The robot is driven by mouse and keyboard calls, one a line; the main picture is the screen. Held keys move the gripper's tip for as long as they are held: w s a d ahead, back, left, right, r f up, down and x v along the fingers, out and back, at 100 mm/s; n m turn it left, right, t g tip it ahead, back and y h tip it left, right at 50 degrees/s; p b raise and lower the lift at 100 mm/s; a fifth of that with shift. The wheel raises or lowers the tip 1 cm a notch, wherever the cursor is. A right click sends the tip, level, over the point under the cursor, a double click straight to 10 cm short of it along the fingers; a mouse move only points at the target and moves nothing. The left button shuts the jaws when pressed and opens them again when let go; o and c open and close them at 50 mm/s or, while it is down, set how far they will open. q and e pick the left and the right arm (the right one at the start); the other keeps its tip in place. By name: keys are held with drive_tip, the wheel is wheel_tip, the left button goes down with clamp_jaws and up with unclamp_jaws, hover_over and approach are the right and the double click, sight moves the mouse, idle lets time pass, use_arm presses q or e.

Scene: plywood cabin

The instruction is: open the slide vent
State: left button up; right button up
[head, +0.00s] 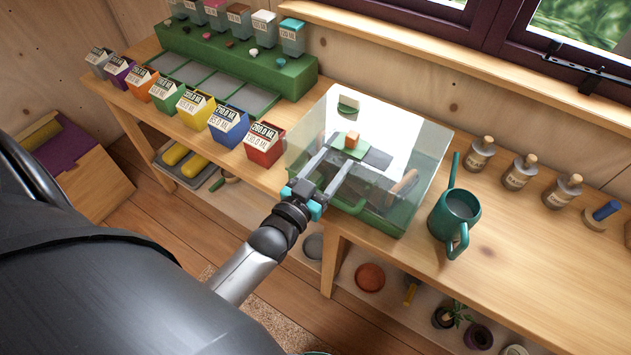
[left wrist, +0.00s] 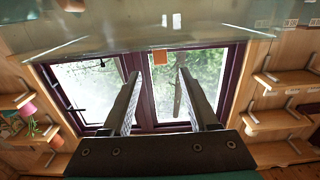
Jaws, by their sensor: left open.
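A clear lidded box with a green base (head: 380,215) stands on the bench. An orange knob (head: 352,140) sits on a small green plate there, with a dark grey patch (head: 378,158) beside it; this looks like the slide vent. The orange knob also shows in the left wrist view (left wrist: 161,57), ahead of the fingertips and between their lines. My left gripper (head: 338,159) is open and empty, its fingers pointing at the knob from the near side. It appears short of the knob, without contact. My right gripper is not in view.
A teal watering can (head: 455,213) stands close right of the box, with several bottles (head: 519,172) behind it. A red carton (head: 264,145) stands close to the box's left. The window (head: 470,40) is behind.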

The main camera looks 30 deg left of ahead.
use_arm(q)
drive_tip(key=s, duration=0.6)
drive_tip(key=shift+a, duration=0.1)
idle(0.4)
drive_tip(key=s+d+f+g+b, duration=0.1)
drive_tip(key=s+f+g+b, duration=0.2)
drive_tip(key=f, duration=0.8)
drive_tip(key=s+d+f+g+b, duration=0.1)
drive_tip(key=s+f+g+b, duration=0.25)
drive_tip(key=f, duration=0.75)
drive_tip(key=s+f+g+b, duration=0.2)
drive_tip(key=s+f, duration=0.2)
drive_tip(key=f, duration=0.8)
drive_tip(key=s+f+m+g+b, duration=0.2)
drive_tip(key=s+f+g+b, duration=0.4)
drive_tip(key=s+f, duration=1.3)
drive_tip(key=s+g, duration=0.2)
drive_tip(key=shift+s+a+f+y+b, duration=0.15)
drive_tip(key=shift+s+f+y+b, duration=0.15)
drive_tip(key=shift+b, duration=0.1)
drive_tip(key=shift+g, duration=0.25)
